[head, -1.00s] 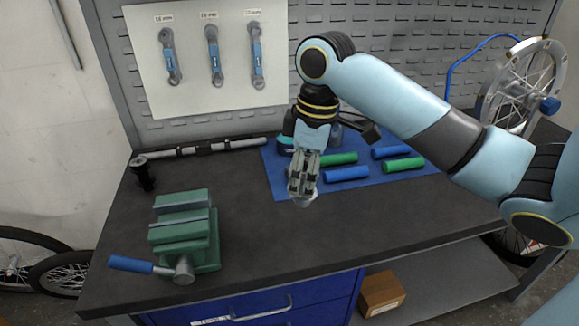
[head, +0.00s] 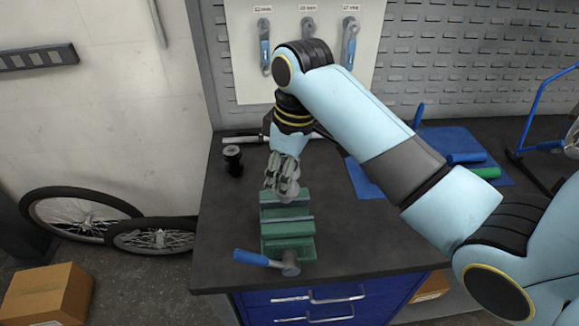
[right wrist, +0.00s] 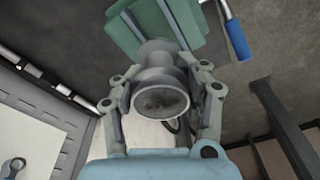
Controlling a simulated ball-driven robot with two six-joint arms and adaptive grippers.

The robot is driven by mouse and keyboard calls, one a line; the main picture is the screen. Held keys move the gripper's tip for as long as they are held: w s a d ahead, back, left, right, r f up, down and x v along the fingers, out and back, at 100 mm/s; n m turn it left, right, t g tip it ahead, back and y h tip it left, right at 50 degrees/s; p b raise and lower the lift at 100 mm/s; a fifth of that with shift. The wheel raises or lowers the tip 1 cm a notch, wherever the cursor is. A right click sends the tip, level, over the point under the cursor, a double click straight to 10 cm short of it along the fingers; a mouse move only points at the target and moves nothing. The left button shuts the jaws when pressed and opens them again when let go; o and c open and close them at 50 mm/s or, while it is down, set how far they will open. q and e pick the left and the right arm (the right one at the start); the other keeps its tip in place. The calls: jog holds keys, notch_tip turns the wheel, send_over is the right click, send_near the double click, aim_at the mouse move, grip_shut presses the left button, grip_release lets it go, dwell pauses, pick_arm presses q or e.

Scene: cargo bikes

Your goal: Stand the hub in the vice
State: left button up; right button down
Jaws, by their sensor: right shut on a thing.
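The grey metal hub (right wrist: 160,92) is held between the fingers of my right gripper (right wrist: 163,105), its round flanged end facing the wrist camera. In the head view my right gripper (head: 283,186) points down just above the back of the green vice (head: 289,246), and its fingers mostly hide the hub. The vice stands at the front left of the bench, with grey-edged jaws and a blue handle (head: 250,258). In the right wrist view the vice (right wrist: 185,22) lies beyond the hub. I cannot tell whether hub and vice touch. My left gripper is not in view.
A black cylindrical part (head: 232,160) stands left of my gripper. A blue mat (head: 366,180) with coloured grips lies to the right, partly behind my arm. Wrenches hang on a white board (head: 240,70). The dark bench top (head: 350,245) right of the vice is clear.

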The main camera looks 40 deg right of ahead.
jog(key=shift+f, duration=0.45)
jog(key=shift+a+f, duration=0.1)
jog(key=shift+f, duration=1.6)
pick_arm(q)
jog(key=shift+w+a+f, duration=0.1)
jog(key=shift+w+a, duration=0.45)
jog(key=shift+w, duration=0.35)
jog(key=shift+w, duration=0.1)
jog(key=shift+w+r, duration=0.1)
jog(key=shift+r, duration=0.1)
